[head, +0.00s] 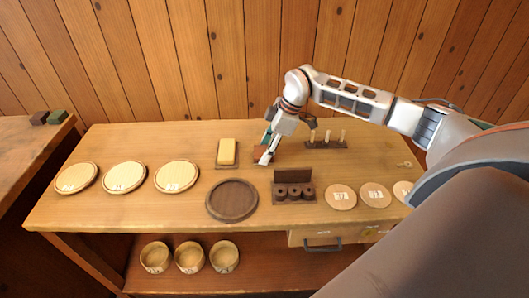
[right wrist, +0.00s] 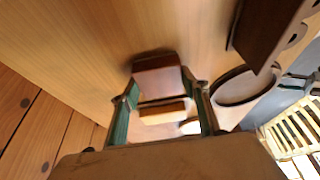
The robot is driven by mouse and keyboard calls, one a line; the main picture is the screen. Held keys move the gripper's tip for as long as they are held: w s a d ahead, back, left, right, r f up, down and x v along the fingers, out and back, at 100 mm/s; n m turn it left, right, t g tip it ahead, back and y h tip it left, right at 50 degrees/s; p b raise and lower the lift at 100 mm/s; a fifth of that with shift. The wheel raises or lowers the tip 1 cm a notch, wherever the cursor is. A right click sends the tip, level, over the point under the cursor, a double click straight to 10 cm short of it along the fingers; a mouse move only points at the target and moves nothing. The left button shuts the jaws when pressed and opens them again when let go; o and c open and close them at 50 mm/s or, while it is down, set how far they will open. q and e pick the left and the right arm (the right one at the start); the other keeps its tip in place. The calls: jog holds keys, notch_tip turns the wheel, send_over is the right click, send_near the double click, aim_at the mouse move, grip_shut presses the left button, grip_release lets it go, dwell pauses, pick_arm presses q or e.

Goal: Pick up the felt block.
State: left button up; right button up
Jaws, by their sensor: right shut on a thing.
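My right gripper (head: 267,151) is low at the back middle of the workbench, beside the yellow block's tray. In the right wrist view my right gripper (right wrist: 160,96) has its two green-sided fingers on either side of a reddish-brown block (right wrist: 157,78), which I take to be the felt block. It is shut on this block. A lighter bar (right wrist: 163,112) shows just behind the block, nearer the camera. My left gripper is not in view.
A yellow block (head: 227,152) sits on a small tray left of the gripper. A dark round tray (head: 232,200) and a spool rack (head: 293,177) stand in front. A peg rack (head: 325,144) is to the right. Brown (head: 39,118) and green (head: 57,117) blocks lie on the side table.

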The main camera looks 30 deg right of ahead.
jog(key=shift+r, duration=0.15)
notch_tip(320, 180, up, 20)
jog(key=p, duration=0.1)
dwell(0.3)
jog(key=shift+o, duration=0.9)
jog(key=shift+c, duration=0.2)
